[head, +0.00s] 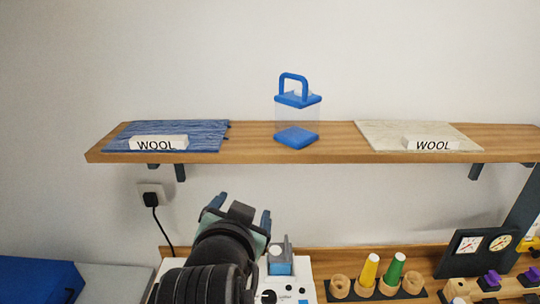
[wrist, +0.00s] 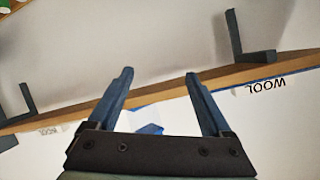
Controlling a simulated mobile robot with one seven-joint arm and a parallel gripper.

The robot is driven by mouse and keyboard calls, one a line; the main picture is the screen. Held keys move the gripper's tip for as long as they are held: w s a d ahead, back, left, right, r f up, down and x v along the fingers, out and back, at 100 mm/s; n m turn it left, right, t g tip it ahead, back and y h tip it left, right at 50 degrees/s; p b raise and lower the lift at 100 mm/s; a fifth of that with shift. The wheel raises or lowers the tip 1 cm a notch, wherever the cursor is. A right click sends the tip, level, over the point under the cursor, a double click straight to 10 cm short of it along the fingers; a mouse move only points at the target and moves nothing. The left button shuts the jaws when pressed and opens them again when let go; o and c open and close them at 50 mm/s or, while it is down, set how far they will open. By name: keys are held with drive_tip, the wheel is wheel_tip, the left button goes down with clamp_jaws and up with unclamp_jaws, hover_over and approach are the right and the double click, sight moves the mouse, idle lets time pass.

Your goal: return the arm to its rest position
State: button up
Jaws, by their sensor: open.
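My gripper (head: 241,208) is in front of the wall, below the wooden shelf (head: 250,150) and above the counter. Its two fingers are spread apart. In the wrist view, the open gripper (wrist: 159,74) has nothing between its fingers. The shelf edge (wrist: 155,92) crosses behind the fingers in that view, and the scene there looks upside down. My arm rises from the bottom of the head view and hides part of the counter.
On the shelf are a blue cloth (head: 190,128), a clear box with blue lid and handle (head: 298,100), and a cream cloth (head: 390,130), with WOOL labels. Below are a plug (head: 151,198), a blue-topped item (head: 280,265), thread cones (head: 369,270) and a dial panel (head: 478,253).

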drive_tip(key=s+d+r+n+t, duration=0.15)
drive_tip(key=r+t, duration=0.25)
drive_tip(key=r, duration=0.6)
drive_tip(key=s+d+r+n+t, duration=0.1)
drive_tip(key=s+r+t, duration=0.25)
drive_tip(key=r, duration=0.65)
drive_tip(key=s+d+r+n+t, duration=0.2)
drive_tip(key=s+r+t, duration=0.4)
drive_tip(key=s+r, duration=0.4)
wheel_tip(320, 180, up, 3)
drive_tip(key=shift+r, duration=0.1)
